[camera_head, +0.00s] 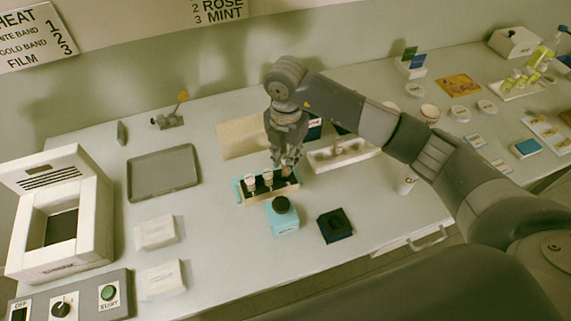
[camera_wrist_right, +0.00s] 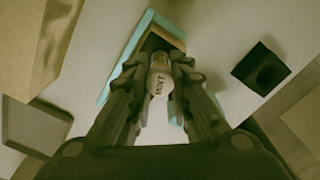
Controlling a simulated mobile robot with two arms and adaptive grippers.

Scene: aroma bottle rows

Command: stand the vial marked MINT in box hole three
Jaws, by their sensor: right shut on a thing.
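The box (camera_head: 256,197) is a small wood and teal rack with dark holes, near the middle of the table. Two vials with pale caps, one on the left (camera_head: 250,183) and one in the middle (camera_head: 267,177), stand in it. My right gripper (camera_head: 287,168) points down over the box's right end. In the right wrist view my right gripper (camera_wrist_right: 160,80) is shut on a vial with a pale round cap (camera_wrist_right: 161,85). The cap's small lettering appears upside down and looks like MINT. The vial's lower end is hidden, so I cannot tell how deep it sits. My left gripper is not in view.
A white tray (camera_head: 345,157) lies behind right. A grey tray (camera_head: 163,172) lies left, with clear table between.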

